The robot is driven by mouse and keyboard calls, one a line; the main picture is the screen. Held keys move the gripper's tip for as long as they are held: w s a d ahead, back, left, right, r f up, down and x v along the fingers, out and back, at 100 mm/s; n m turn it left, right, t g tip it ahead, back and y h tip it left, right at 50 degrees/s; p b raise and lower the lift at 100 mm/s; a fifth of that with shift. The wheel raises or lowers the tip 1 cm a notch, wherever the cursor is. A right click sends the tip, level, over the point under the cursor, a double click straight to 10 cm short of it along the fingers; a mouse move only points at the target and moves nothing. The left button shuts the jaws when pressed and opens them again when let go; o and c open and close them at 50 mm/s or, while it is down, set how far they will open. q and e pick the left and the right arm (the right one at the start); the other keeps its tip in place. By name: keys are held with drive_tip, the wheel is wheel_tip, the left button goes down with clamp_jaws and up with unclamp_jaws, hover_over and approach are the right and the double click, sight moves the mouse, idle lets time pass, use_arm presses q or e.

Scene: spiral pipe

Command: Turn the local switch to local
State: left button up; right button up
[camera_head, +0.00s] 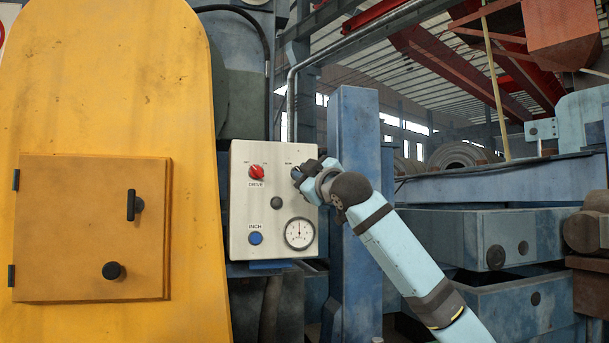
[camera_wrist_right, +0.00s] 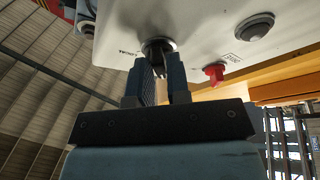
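A pale control box (camera_head: 240,215) faces me in the head view. The local switch sits at its upper right, mostly hidden there behind my right gripper (camera_head: 301,173). In the right wrist view, the local switch (camera_wrist_right: 158,46) shows as a dark round knob on the pale panel. The two fingers of my right gripper (camera_wrist_right: 158,72) stand close together, one on each side of its handle, and look shut on it. The handle's exact angle is hidden between the fingers. My left gripper is not in view.
The box also carries a red DRIVE knob (camera_head: 256,172), a grey button (camera_head: 276,202), a blue INCH button (camera_head: 255,238) and a round gauge (camera_head: 299,233). A yellow housing (camera_head: 100,100) stands left. A blue post (camera_head: 355,270) stands close right, behind my right arm.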

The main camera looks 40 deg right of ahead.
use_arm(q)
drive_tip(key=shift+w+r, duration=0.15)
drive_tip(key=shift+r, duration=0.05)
use_arm(e)
clamp_jaws()
